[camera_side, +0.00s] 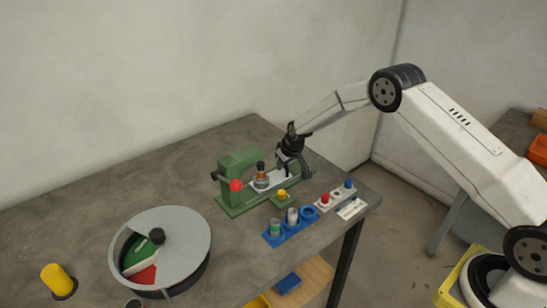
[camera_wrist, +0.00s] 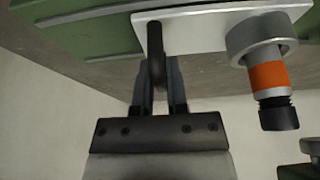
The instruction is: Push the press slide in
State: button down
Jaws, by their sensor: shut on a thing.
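A grey round holder on the slide (camera_wrist: 258,38) carries an upright part with an orange band (camera_wrist: 268,76) and a black top. My gripper (camera_side: 285,168) is at the outer end of the slide. In the wrist view my gripper's fingers (camera_wrist: 158,88) are shut on the slide's dark handle (camera_wrist: 156,45); the exact contact is partly hidden.
A yellow button (camera_side: 282,195) sits in front of the slide. A blue rack (camera_side: 290,228) with small parts and a panel with red and blue buttons (camera_side: 336,195) lie nearer the table's front edge. A round turntable (camera_side: 188,235) stands at left.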

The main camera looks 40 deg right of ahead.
jog(key=shift+a, duration=1.4)
dwell(0.5)
jog(key=c, duration=0.6)
grip_release()
jog(key=shift+c, duration=0.2)
jog(key=shift+r, duration=0.15)
notch_tip(320, 180, up, 7)
dwell(0.3)
